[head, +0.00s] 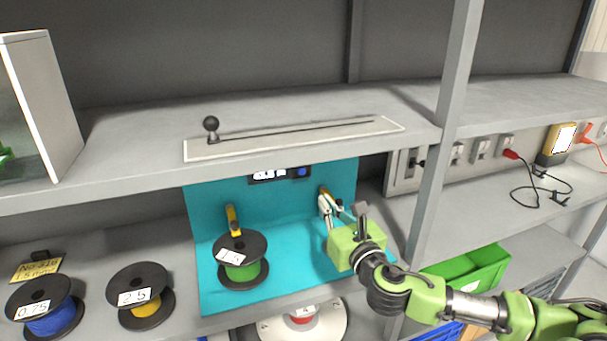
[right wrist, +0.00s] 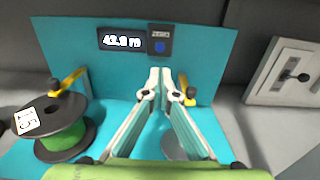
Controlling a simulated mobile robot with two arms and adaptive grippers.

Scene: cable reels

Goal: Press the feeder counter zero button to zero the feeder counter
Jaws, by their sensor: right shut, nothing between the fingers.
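The feeder has a teal back panel and base (head: 285,205). At its top sits a dark counter display (right wrist: 121,41) with lit white digits that look like 42-point-something m, not fully sharp. Right of it is the zero button (right wrist: 160,47), a blue round button on a dark plate under a small label. In the head view the button (head: 301,172) is just under the shelf edge. My right gripper (head: 325,202) is shut and empty, in front of the panel, below and slightly right of the button. In the right wrist view its fingertips (right wrist: 168,82) show just below the button, apparently apart from it. My left gripper is not in view.
A shelf with a slotted lever plate (head: 300,139) overhangs the feeder. A green-wire reel (head: 240,260) stands on the feeder's left, with yellow arms (head: 232,219) on the panel. Blue and yellow reels stand further left. A grey post (head: 440,150) rises right of the feeder.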

